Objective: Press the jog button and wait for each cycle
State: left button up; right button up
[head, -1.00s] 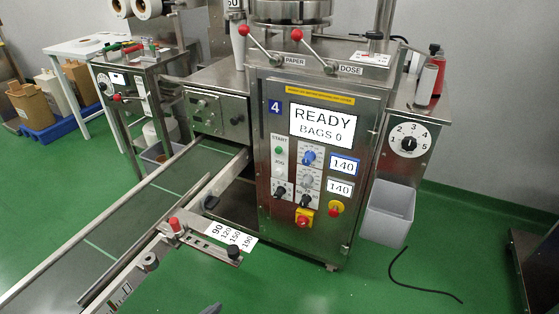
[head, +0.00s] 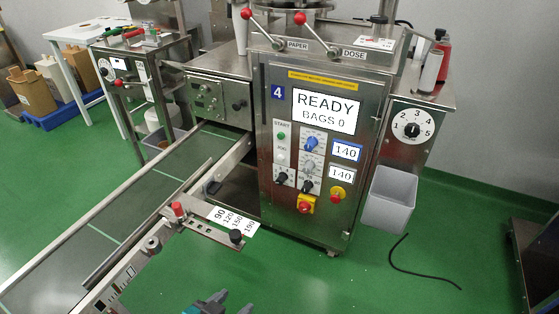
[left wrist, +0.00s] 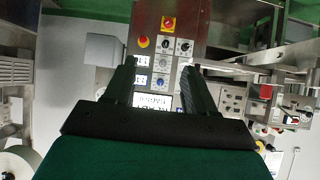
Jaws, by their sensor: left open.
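The packing machine's control panel (head: 312,145) is upright in the head view. Its display (head: 326,111) reads READY, BAGS 0. The pale jog button (head: 281,160) sits under the green start button (head: 281,136) on the panel's left side. My left gripper (head: 232,301) shows at the bottom edge, low in front of the machine and well apart from the button. In the left wrist view the gripper (left wrist: 156,72) is open and empty, with the panel upside down beyond its fingers. I cannot make out the jog button there. My right gripper is not in view.
A conveyor (head: 150,205) with a guide rail and a size scale (head: 234,219) runs out at the left of the machine. A grey bin (head: 389,199) hangs at the right. A black cable (head: 415,270) lies on the green floor. The floor before the panel is clear.

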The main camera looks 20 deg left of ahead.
pick_arm(q)
grip_shut()
dwell(0.3)
jog(key=shift+w, duration=0.1)
dwell(0.9)
